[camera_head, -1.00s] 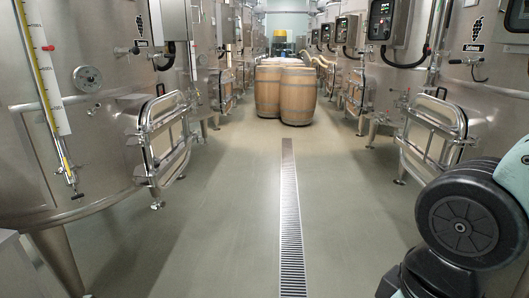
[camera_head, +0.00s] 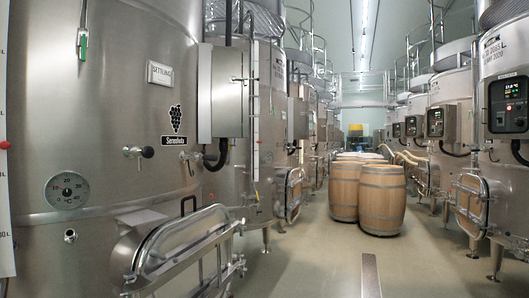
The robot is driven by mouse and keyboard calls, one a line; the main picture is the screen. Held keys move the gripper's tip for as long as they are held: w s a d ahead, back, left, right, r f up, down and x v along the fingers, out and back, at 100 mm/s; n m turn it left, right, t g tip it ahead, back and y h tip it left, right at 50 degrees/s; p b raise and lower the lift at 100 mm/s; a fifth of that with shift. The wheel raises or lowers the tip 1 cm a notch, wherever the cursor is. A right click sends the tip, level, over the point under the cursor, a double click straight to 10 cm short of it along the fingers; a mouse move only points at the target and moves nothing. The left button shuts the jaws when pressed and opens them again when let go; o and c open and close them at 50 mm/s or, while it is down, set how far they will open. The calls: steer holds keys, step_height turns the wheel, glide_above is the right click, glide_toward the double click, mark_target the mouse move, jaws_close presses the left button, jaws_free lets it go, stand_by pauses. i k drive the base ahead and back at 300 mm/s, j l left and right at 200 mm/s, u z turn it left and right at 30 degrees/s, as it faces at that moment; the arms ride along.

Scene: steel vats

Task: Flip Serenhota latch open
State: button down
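The Serenhota label (camera_head: 175,140), with a grape emblem above it, is on the large steel vat (camera_head: 100,110) at the left. Low on that vat's front is a hatch door (camera_head: 150,245) with a rounded metal frame. A barred metal latch assembly (camera_head: 200,262) crosses the hatch, with its fittings near the right end. A dark, upright handle-like part (camera_head: 188,206) stands at the hatch's top edge. The hatch looks closed against the vat; the latch's exact state is hard to tell. The hatch bottom is cut off by the frame. My gripper is not in view.
Wooden barrels (camera_head: 382,200) stand in the middle of the aisle. A floor drain (camera_head: 371,275) runs toward me. More vats line the right, with protruding hatches (camera_head: 470,205) and control boxes (camera_head: 508,105). A valve (camera_head: 140,152) juts from the left vat. Nearer aisle floor is clear.

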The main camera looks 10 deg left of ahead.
mark_target(234, 78)
steer(key=i+j+u, duration=0.2)
steer(key=i, duration=0.35)
steer(key=i+l+u, duration=0.1)
steer(key=i+u, duration=0.15)
steer(key=i, duration=0.25)
steer(key=i+l+u, duration=0.2)
steer(key=i, duration=0.35)
steer(key=i+l+u, duration=0.1)
steer(key=i+u, duration=0.15)
steer(key=i, duration=0.3)
